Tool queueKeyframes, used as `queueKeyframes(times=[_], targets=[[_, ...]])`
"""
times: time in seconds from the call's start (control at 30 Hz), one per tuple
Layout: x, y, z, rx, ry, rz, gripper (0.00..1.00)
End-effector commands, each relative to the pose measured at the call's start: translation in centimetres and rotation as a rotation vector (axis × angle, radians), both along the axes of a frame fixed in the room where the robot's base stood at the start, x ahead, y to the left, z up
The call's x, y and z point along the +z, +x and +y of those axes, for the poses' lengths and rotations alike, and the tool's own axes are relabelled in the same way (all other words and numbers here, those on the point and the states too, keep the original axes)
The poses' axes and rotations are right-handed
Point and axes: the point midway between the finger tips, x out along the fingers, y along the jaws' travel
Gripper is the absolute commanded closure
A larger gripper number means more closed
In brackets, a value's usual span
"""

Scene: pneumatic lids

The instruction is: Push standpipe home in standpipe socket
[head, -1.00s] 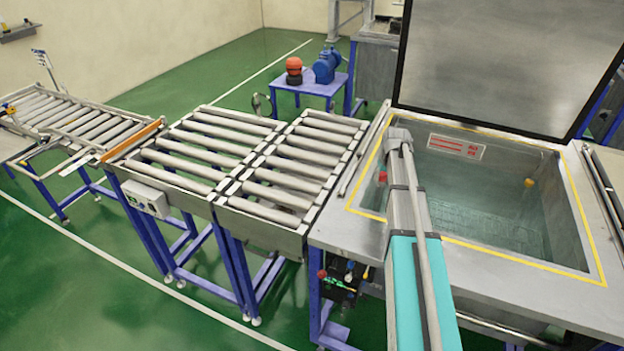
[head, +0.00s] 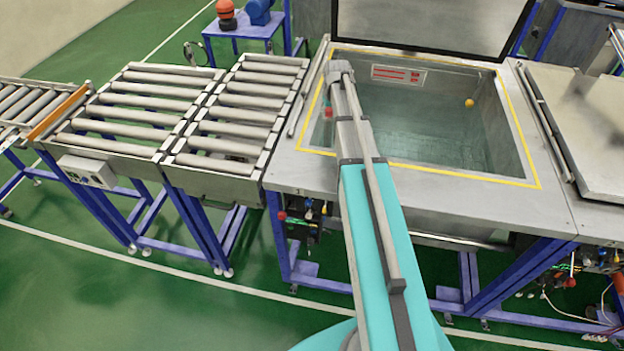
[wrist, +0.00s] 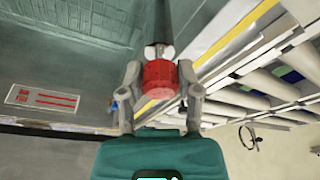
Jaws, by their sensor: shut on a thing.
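The standpipe shows in the wrist view as a red cylindrical top (wrist: 160,78) with a dark pipe (wrist: 160,20) running away past the picture's upper edge. My gripper (wrist: 159,72) is shut on the red top, one finger on each side. In the head view a small bit of red (head: 328,112) shows beside the end of my arm, over the left part of the open tank (head: 430,130); the gripper itself is mostly hidden there. The standpipe socket cannot be made out, and the pipe's lower end is out of sight.
The tank has a yellow-lined rim (head: 460,174) and a raised lid (head: 430,22) behind it. A yellow ball (head: 469,103) hangs near its right wall. Roller conveyors (head: 240,115) stand close on the left, and a flat metal cover (head: 590,130) lies on the right.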

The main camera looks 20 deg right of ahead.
Motion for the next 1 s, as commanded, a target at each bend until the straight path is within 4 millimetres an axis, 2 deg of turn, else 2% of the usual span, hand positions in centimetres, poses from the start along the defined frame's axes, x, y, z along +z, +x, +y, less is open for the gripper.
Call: queueKeyframes(times=[0.7,1.0], targets=[[-3.9,0.0,0.0,-0.009,0.004,-0.002,1.0],[-4.8,0.0,0.0,-0.012,0.006,-0.002,1.0]])
